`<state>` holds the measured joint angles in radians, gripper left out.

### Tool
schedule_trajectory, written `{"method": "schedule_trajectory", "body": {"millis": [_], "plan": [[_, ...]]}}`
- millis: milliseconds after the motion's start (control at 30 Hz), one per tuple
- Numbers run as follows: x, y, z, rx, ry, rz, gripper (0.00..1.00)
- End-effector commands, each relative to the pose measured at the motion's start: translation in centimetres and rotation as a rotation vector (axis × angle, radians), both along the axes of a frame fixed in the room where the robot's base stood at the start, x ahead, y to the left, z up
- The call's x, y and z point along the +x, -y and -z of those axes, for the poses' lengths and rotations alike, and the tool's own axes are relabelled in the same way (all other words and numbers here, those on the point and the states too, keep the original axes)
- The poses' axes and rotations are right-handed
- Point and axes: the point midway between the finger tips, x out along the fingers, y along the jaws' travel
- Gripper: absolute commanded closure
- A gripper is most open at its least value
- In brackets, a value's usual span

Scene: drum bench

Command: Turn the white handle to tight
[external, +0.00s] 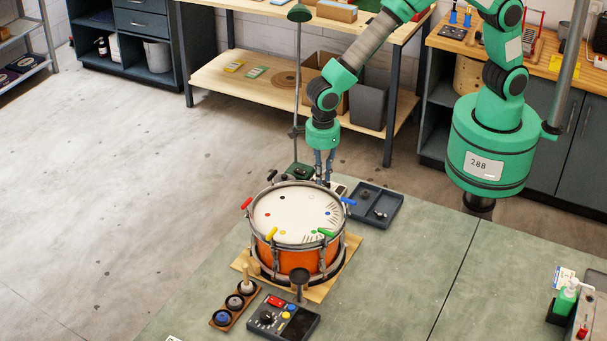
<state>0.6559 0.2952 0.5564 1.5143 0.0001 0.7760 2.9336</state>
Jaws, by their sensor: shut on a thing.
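An orange drum (296,258) with a pale head (290,212) and metal rim stands on a wooden board. Coloured handles sit around its rim: red (246,203), yellow (271,234), green (326,233), blue (348,201) and black (271,175). My gripper (325,180) points down at the far right part of the rim, between the black and blue handles. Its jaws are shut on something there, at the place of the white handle. The fingers hide most of that handle, so its angle cannot be told.
A dark tray (389,221) with small parts lies right of the drum. A control box (269,318) and a wooden holder (222,317) stand in front. A green lamp stand (297,90) rises behind my gripper.

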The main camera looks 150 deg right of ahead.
Motion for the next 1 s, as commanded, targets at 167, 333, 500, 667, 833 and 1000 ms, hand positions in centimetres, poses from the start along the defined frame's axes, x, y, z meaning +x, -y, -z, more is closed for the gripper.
{"method": "schedule_trajectory", "body": {"millis": [167,333,500,667,833,1000], "plan": [[0.1,0.0,-0.1,-0.001,0.002,0.0,1.0],[0.1,0.1,-0.1,-0.001,0.002,-0.001,0.73],[0.0,0.0,-0.1,0.0,0.001,-0.001,0.65],[0.0,0.0,0.0,0.0,0.001,-0.001,0.65],[0.0,0.0,-0.5,-0.001,0.002,-0.001,0.65],[0.1,0.1,-1.9,-0.001,0.002,-0.001,0.65]]}}
